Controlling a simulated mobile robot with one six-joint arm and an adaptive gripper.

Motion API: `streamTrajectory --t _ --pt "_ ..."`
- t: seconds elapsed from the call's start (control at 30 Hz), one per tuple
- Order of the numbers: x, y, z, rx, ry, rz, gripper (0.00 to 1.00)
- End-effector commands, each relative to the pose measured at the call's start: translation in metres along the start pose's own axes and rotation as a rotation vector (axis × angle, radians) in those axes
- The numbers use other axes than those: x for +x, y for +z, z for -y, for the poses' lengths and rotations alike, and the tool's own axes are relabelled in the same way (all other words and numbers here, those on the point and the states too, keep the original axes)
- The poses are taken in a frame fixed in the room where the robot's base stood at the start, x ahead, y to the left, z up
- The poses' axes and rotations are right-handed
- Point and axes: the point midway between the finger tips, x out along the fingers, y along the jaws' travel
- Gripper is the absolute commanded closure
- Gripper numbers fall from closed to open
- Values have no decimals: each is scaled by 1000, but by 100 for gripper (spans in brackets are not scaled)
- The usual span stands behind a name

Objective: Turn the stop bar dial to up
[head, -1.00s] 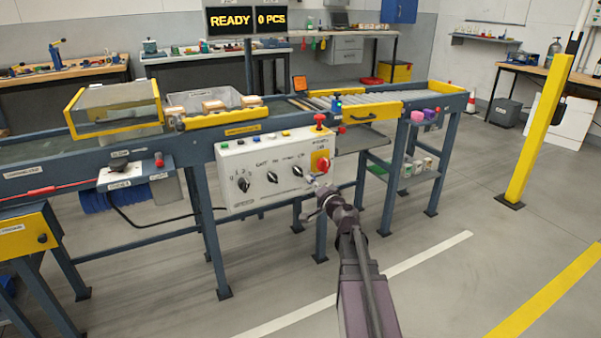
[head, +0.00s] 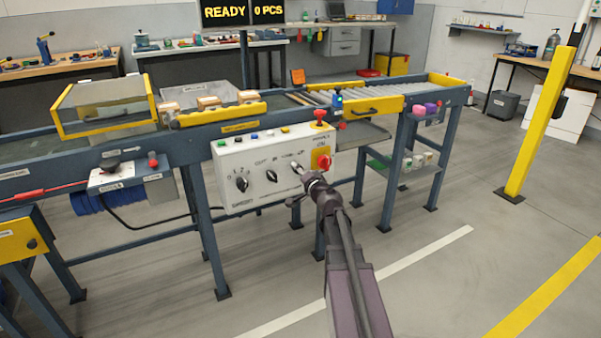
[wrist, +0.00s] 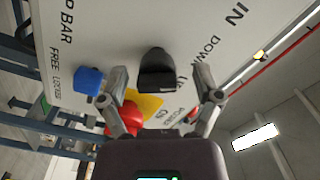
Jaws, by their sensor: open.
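The white control panel (head: 228,165) carries a row of black dials on its front. In the wrist view, a black dial (wrist: 157,70) sits on the panel (wrist: 110,30) beside the printed words "DOWN" and "UP"; part of a "BAR" label shows at the upper left. My gripper (wrist: 160,80) is open, with one finger on each side of this dial and a gap showing on both sides. Which mark the dial points to I cannot tell. In the head view my gripper (head: 303,174) is at the panel's right part and hides part of this dial.
A red switch on a yellow plate (head: 323,161) is close to the right of my gripper; its red knob (wrist: 121,117) shows near a finger. The conveyor runs behind the panel. Floor in front is clear.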

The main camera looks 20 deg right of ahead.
Motion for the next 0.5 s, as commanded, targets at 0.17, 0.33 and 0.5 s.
streamTrajectory --t 0.17,0.33,0.5 --pt "-2 -5 -3 0 3 -6 47" --pt "-2 -7 -4 0 5 -8 97" --pt "-4 -7 -4 1 7 -12 100"
